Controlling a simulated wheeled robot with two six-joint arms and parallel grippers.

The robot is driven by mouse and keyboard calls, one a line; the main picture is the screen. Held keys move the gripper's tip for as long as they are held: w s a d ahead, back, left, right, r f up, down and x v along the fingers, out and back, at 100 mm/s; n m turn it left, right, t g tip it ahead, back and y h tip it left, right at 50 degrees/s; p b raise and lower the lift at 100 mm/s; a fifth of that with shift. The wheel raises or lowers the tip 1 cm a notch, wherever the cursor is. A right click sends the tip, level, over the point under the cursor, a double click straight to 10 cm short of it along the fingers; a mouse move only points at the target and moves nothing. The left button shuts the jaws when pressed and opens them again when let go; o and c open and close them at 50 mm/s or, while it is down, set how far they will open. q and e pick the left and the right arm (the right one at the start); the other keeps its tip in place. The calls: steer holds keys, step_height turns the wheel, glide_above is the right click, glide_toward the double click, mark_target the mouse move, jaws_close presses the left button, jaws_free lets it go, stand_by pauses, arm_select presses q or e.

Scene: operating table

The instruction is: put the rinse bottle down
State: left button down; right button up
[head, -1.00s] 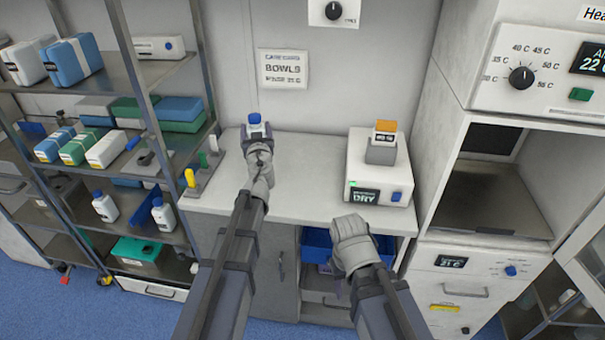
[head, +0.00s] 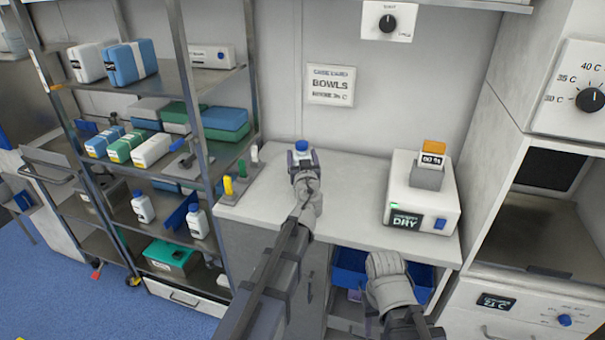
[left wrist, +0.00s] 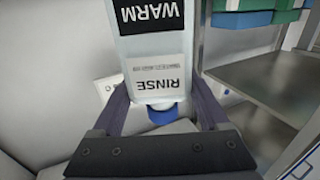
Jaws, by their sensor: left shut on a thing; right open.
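The rinse bottle (left wrist: 155,60) is a pale bottle with a blue cap, labelled RINSE and WARM. It fills the middle of the left wrist view, between the two dark fingers. My left gripper (left wrist: 165,105) is shut on it. In the head view my left gripper (head: 302,160) is over the back left part of the white counter, with the bottle's blue cap (head: 301,146) showing above it. The bottle's lower part is hidden there, so I cannot tell whether it touches the counter. My right gripper (head: 385,262) is empty and open, in front of the counter's right part.
A white device marked DRY (head: 423,205) stands on the counter's right side. A shelf rack (head: 150,150) with boxes and bottles is on the left. The counter's middle (head: 349,190) is clear.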

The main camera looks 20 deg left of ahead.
arm_select(q)
step_height(320, 180, down, 4)
steer(key=b, duration=0.4)
steer(key=shift+r, duration=0.25)
steer(key=shift+c, duration=1.8)
jaws_free()
steer(key=shift+f, duration=0.2)
steer(key=o, duration=0.4)
steer(key=shift+c, duration=0.2)
